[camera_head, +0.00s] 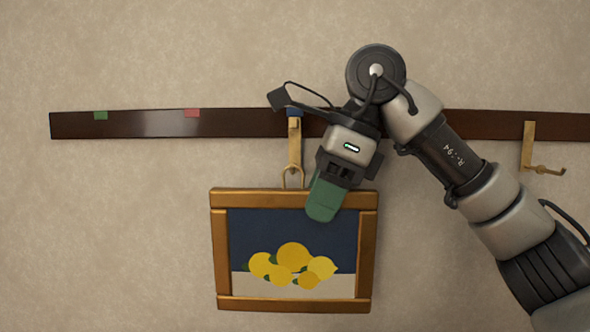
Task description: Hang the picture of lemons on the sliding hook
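The picture of lemons (292,265), in a brown wooden frame, is upright and slightly tilted against the wall. A ring (292,178) at its top meets the lower end of a brass hook (295,146) on the dark rail (240,123), at the blue mark. I cannot tell whether the ring is seated on the hook. My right gripper (325,198) points down at the frame's top edge, right of the ring. Its green finger overlaps the frame's front; any other finger is hidden, so its grip is unclear. My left gripper is not in view.
A second brass hook (529,148) stands on the rail at the right. Green (100,115) and red (191,112) marks sit on the rail's left part. The wall below the rail is bare left of the picture. My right arm covers part of the rail.

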